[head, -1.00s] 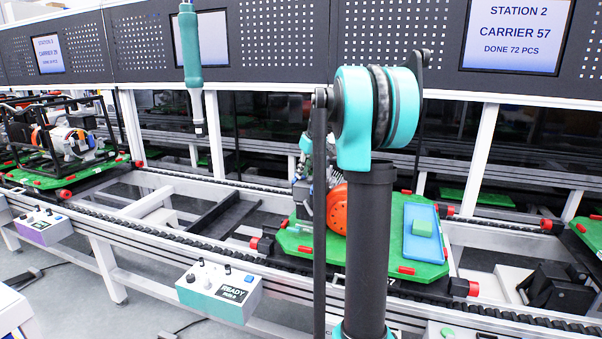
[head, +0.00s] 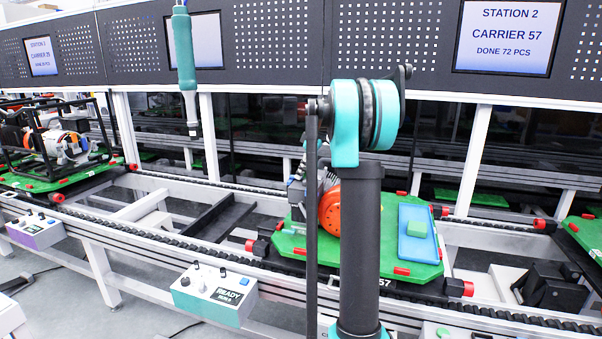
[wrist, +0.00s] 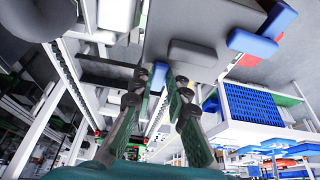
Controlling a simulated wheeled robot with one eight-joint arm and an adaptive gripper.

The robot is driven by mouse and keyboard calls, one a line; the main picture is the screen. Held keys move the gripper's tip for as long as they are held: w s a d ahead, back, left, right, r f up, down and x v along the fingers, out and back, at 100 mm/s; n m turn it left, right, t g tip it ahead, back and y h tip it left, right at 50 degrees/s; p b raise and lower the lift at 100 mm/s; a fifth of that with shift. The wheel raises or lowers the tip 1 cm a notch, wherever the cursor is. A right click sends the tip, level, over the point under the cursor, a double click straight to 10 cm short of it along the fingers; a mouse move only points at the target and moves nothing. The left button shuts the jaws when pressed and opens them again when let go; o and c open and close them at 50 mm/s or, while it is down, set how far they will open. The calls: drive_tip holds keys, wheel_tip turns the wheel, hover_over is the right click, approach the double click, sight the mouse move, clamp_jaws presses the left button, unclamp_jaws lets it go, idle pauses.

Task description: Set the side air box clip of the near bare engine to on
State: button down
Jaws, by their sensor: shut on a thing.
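The near bare engine, with an orange-red disc (head: 329,209) on its side, stands on a green carrier (head: 290,240) in the head view. My upright arm hides much of it, and my gripper is hidden there. In the wrist view my gripper (wrist: 168,82) has its two green-padded fingers brought close together at the tips. A small blue piece (wrist: 158,74), which looks like the clip, shows at the fingertips beside a pale grey box-like body (wrist: 195,22). Its exact setting cannot be told.
A control box marked READY (head: 213,292) sits at the conveyor's front rail. Another engine in a black frame (head: 60,140) stands far left. A teal hanging tool (head: 184,55) hangs left of my arm.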

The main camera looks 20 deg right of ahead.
idle(0.3)
drive_tip(key=c, duration=1.5)
unclamp_jaws()
drive_tip(key=shift+r, duration=0.1)
drive_tip(key=v, duration=1.1)
drive_tip(key=shift+s+d+r, duration=0.15)
drive_tip(key=shift+d+r, duration=0.1)
drive_tip(key=shift+r, duration=0.1)
